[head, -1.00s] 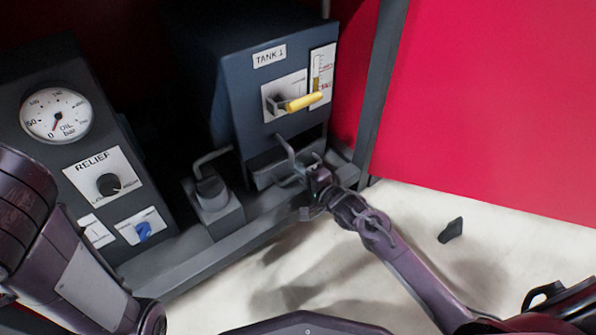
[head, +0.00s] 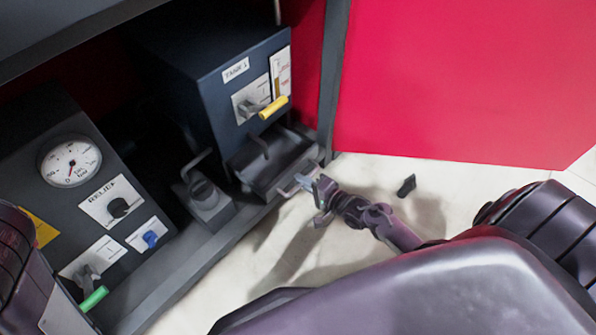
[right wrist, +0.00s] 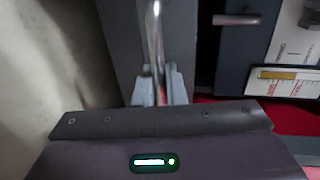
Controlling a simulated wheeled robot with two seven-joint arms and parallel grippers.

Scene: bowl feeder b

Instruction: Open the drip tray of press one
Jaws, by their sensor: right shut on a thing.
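The drip tray (head: 253,183) is a dark, shallow drawer at the foot of the blue-grey unit labelled TANK 1 (head: 215,95). It stands out from the unit, and its inside shows from above. My right gripper (head: 312,190) is at the tray's front, shut on the bar handle (head: 291,186). In the right wrist view, the handle's metal bar (right wrist: 155,45) runs down between the gripper's fingers (right wrist: 158,92). The fingers partly hide the handle. My left arm shows at the left edge, but its gripper is out of view.
A yellow-handled lever (head: 273,107) is on the unit's front above the tray. A gauge panel (head: 70,160) with knobs and a green-handled lever (head: 94,298) stands at left. A small dark piece (head: 406,186) lies on the pale floor.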

